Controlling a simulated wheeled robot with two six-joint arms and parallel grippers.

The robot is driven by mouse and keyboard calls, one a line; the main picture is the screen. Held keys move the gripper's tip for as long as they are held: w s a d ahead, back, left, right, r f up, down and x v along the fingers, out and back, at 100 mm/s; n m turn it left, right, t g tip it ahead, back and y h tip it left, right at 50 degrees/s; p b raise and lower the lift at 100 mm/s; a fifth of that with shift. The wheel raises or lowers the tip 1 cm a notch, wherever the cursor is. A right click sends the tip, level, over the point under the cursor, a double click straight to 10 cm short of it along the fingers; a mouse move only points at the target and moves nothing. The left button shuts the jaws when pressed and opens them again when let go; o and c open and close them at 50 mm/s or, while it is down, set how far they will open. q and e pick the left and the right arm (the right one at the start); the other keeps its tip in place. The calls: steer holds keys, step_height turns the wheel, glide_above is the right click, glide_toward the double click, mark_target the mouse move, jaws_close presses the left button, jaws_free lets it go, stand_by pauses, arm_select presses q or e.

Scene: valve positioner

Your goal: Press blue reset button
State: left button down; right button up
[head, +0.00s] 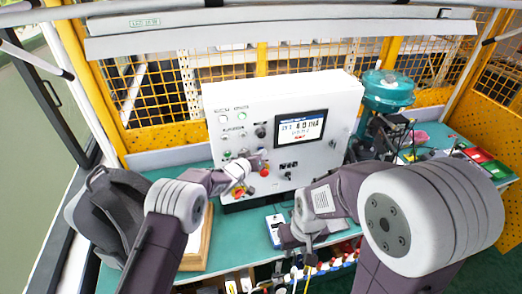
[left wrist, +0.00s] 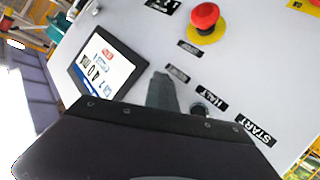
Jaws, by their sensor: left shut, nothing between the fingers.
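The white control panel (head: 222,105) stands upright on the green bench and also fills much of the left wrist view (left wrist: 260,75). I cannot make out the blue reset button; my left gripper hides part of the button area. My left gripper (head: 240,178) is in front of the panel's lower left, beside the red knobs. In the left wrist view its grey fingers (left wrist: 162,88) are together and empty, among small labels near HALT (left wrist: 212,97) and START (left wrist: 255,130). I cannot tell whether they touch the panel. My right gripper (head: 306,248) hangs low over the bench front, its fingers unclear.
A red mushroom button on a yellow ring (left wrist: 204,17) sticks out of the panel near the left gripper. The panel's screen (head: 300,128) is to the right. A teal valve unit (head: 388,90) stands right of the panel. A small white-and-blue device (head: 274,230) lies on the bench.

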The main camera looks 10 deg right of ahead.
arm_select(q)
steer(key=shift+s+b, duration=0.35)
steer(key=shift+s, duration=0.4)
steer(key=s+b, duration=0.1)
steer(key=s, duration=0.4)
steer(key=shift+d+b, duration=0.1)
steer(key=shift+b, duration=0.25)
stand_by(0.6)
